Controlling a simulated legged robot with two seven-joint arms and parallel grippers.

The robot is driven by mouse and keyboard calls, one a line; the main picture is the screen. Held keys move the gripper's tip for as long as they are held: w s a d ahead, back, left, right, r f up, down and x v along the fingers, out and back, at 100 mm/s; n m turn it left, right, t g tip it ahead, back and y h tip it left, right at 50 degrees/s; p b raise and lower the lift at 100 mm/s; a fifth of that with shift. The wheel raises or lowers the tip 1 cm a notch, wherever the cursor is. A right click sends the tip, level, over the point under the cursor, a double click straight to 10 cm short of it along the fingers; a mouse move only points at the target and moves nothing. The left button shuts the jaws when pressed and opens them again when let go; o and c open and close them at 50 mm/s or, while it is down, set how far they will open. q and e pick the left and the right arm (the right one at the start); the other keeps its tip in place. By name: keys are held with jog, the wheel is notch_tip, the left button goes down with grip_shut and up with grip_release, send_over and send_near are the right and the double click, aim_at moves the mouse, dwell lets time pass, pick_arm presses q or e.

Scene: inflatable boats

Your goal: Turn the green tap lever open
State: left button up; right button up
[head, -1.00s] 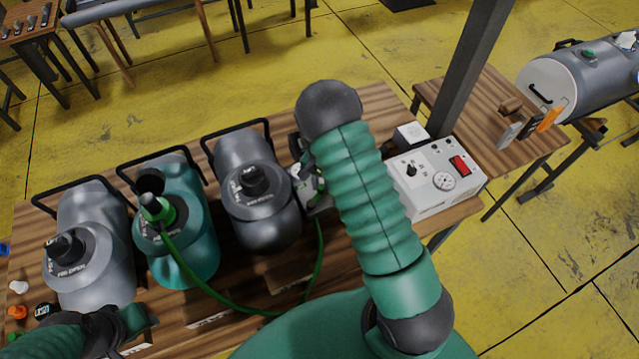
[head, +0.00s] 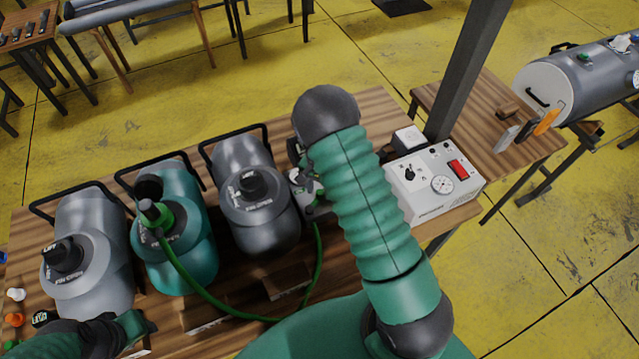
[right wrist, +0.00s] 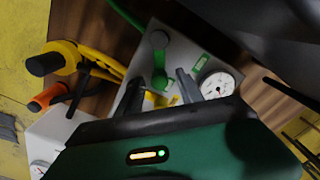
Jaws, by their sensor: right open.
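The green tap lever (right wrist: 159,62) shows in the right wrist view on a pale panel with a round white gauge (right wrist: 217,85). My right gripper (right wrist: 160,80) is open, with one finger on each side of the lever's near end. I cannot tell whether either finger touches it. In the head view my right gripper (head: 304,188) is mostly hidden behind my green right arm, and the lever is hidden there too. My left arm shows at the lower left of the head view; its fingers cannot be made out.
Grey tanks (head: 258,215) and a teal tank (head: 178,250) stand left on the wooden table. A green hose (head: 205,295) runs from the teal tank towards my right gripper. A white control box (head: 432,185) stands right of my arm, near a dark post (head: 470,70).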

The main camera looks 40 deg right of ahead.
aim_at(319, 191)
notch_tip(319, 191, up, 17)
jog(key=b, duration=0.1)
jog(key=shift+f+b, duration=0.2)
jog(key=shift+b, duration=0.15)
